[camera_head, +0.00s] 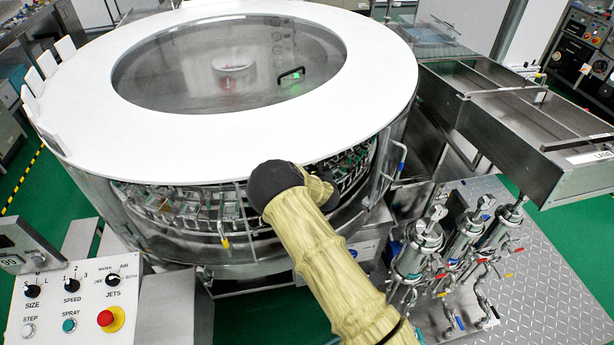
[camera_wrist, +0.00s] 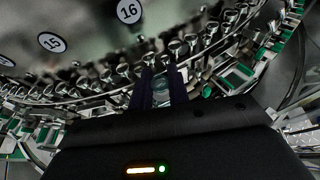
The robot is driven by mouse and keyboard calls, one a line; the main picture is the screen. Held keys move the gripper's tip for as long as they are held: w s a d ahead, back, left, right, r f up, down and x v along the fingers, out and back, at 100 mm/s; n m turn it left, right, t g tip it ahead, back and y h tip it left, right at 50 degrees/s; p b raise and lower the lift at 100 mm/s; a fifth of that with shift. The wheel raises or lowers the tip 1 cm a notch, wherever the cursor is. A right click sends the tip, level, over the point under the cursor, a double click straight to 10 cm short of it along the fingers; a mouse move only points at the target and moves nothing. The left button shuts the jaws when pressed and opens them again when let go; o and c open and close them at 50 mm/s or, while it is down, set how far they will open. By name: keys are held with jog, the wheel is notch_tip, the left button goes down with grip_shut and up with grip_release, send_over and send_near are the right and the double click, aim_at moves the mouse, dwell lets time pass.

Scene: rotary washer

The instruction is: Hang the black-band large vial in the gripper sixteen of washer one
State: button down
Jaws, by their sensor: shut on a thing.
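The washer (camera_head: 390,75) is a large round machine with a white ring top and a clear round window. My arm reaches to its front rim, and my gripper is hidden behind the arm in the head view. In the wrist view my gripper (camera_wrist: 160,88) has its two dark fingers close together, shut on a clear glass vial (camera_wrist: 161,86). Only a small part of the vial shows between the fingers, and no black band can be made out. The round label 16 (camera_wrist: 129,11) is above and a little left of the fingertips. Several metal washer grippers are just beyond the fingertips.
Label 15 (camera_wrist: 52,42) is to the left of 16. Rows of metal holders with green parts crowd both sides of my fingers. A control panel (camera_head: 75,305) stands at the lower left. Metal filter housings (camera_head: 418,250) and a steel trough (camera_head: 510,110) are on the right.

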notch_tip(320, 180, down, 3)
jog(key=shift+d+f+p, duration=0.1)
jog(key=shift+p, duration=0.8)
jog(key=shift+f, duration=0.15)
jog(key=shift+f+b, duration=0.25)
jog(key=shift+b, duration=0.15)
jog(key=c, duration=1.3)
grip_release()
jog(key=shift+r, duration=0.1)
jog(key=shift+c, duration=0.2)
